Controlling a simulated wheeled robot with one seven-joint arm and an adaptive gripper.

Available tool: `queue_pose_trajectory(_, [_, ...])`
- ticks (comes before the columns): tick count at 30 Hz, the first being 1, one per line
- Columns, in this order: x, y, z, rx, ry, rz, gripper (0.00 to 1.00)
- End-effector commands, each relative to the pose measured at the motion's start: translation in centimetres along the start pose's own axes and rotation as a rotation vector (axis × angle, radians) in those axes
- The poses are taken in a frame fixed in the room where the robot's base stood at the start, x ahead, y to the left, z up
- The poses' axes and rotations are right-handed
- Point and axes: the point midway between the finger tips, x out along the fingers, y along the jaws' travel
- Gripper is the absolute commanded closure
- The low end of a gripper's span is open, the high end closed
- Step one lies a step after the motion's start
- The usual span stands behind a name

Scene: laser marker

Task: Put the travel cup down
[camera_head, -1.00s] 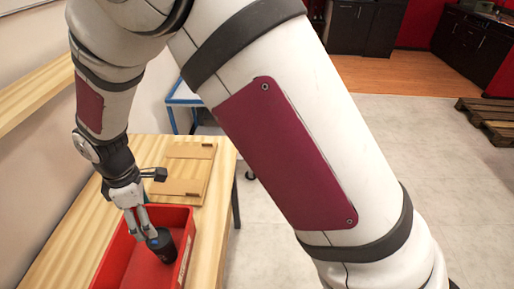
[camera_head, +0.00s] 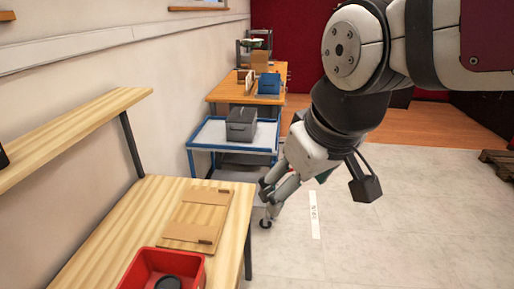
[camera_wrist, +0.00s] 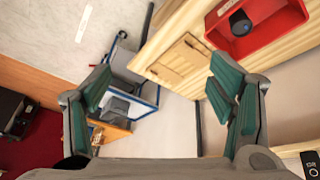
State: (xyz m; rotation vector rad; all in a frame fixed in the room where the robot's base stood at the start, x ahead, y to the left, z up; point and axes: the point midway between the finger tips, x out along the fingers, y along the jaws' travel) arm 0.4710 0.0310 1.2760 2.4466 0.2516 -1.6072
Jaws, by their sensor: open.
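The travel cup (camera_head: 168,283) is a dark round shape inside the red bin (camera_head: 187,257), at the bottom edge of the head view. In the wrist view the dark cup (camera_wrist: 240,22) also shows inside the red bin (camera_wrist: 286,31), at the upper right. Whether it stands upright or leans is hard to tell. My gripper (camera_head: 268,192) is away from the bin, beyond the table's right edge and above the floor. In the wrist view its two green-padded fingers (camera_wrist: 165,100) are wide apart with nothing between them.
A wooden board (camera_head: 195,220) lies on the wooden table (camera_head: 112,232) behind the bin. A blue-framed cart (camera_head: 208,137) carries a grey box (camera_head: 241,124). A farther table (camera_head: 226,92) holds a blue bin (camera_head: 268,83). A shelf (camera_head: 75,130) runs along the left wall.

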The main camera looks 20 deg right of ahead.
Motion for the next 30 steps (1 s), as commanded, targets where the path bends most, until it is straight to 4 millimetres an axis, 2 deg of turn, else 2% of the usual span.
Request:
queue_pose_trajectory(3, [-1.7, 1.1, 2.7, 0.136, 0.047, 0.025, 0.24])
queue_pose_trajectory(9, [-2.7, 1.7, 5.0, 0.251, 0.080, 0.041, 0.24])
queue_pose_trajectory(30, [-2.8, 1.7, 5.2, 0.264, 0.083, 0.042, 0.24])
